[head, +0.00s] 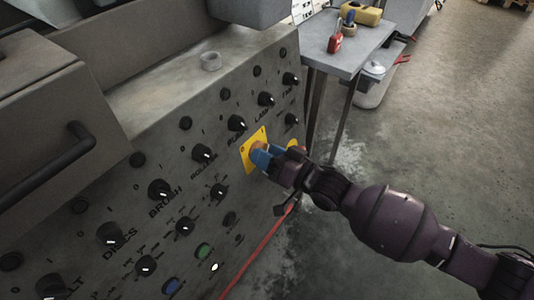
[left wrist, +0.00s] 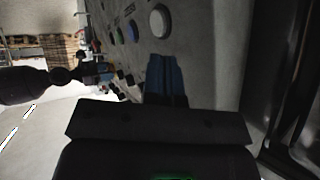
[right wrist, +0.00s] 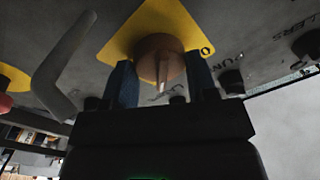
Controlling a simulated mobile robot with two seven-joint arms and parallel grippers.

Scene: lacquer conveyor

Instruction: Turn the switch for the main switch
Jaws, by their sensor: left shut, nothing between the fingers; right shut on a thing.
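The main switch is a brown-orange knob (head: 257,146) on a yellow plate (head: 247,158) on the grey control panel. The knob (right wrist: 158,58) shows large in the right wrist view, with the yellow plate (right wrist: 165,22) behind it. My right gripper (head: 263,157) is at the plate, and its blue fingers partly hide the knob. In the right wrist view the fingers of this gripper (right wrist: 162,82) stand on either side of the knob, shut on it. My left gripper (left wrist: 165,80) is outside the head view. Its blue fingers are together and empty, close to the panel.
Several black knobs, including one (head: 237,123), surround the switch. A bent grey bar (right wrist: 62,65) sticks out left of the plate in the right wrist view. A red cable (head: 258,250) runs below. A side table (head: 345,50) stands behind, and open floor (head: 450,130) lies right.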

